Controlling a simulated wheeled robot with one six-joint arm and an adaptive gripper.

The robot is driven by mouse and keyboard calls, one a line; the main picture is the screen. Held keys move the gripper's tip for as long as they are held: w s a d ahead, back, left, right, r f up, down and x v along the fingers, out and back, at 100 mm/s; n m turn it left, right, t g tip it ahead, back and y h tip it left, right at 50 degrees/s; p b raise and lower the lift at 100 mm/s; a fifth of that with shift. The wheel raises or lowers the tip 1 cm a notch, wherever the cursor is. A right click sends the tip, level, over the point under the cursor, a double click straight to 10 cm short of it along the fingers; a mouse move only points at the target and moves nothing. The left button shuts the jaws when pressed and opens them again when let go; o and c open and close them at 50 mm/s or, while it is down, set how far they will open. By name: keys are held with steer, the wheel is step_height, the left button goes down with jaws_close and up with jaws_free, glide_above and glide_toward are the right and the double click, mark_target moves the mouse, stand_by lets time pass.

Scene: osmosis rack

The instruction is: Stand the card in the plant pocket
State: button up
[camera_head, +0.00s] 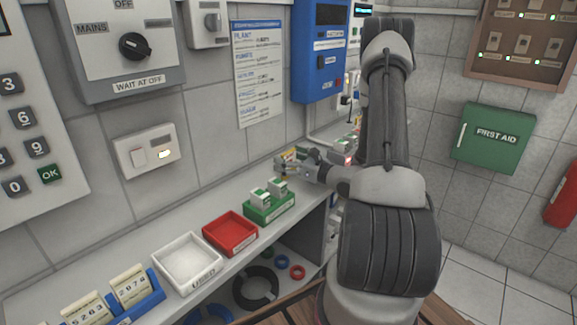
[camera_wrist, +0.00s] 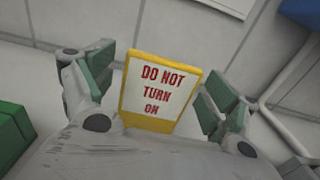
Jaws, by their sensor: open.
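A yellow-edged card reading "DO NOT TURN ON" (camera_wrist: 158,90) is upright in the wrist view, leaning slightly. My gripper (camera_wrist: 157,98) is open, with green-padded fingers on either side of the card. A gap shows between the card and each finger. In the head view my gripper (camera_head: 298,166) is over the far part of the bench, beyond the green tray, and largely hides the card there. Two cream cards numbered 5263 (camera_head: 86,308) and 2974 (camera_head: 131,286) stand in a blue holder (camera_head: 150,303) at the near left. I cannot tell which thing is the plant pocket.
Along the bench (camera_head: 110,240) are a white tray (camera_head: 212,275), an empty red tray (camera_head: 231,245) and a green tray (camera_head: 272,213) holding small white-and-green boxes.

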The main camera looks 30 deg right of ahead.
steer(key=c, duration=1.2)
steer(key=shift+r, duration=0.1)
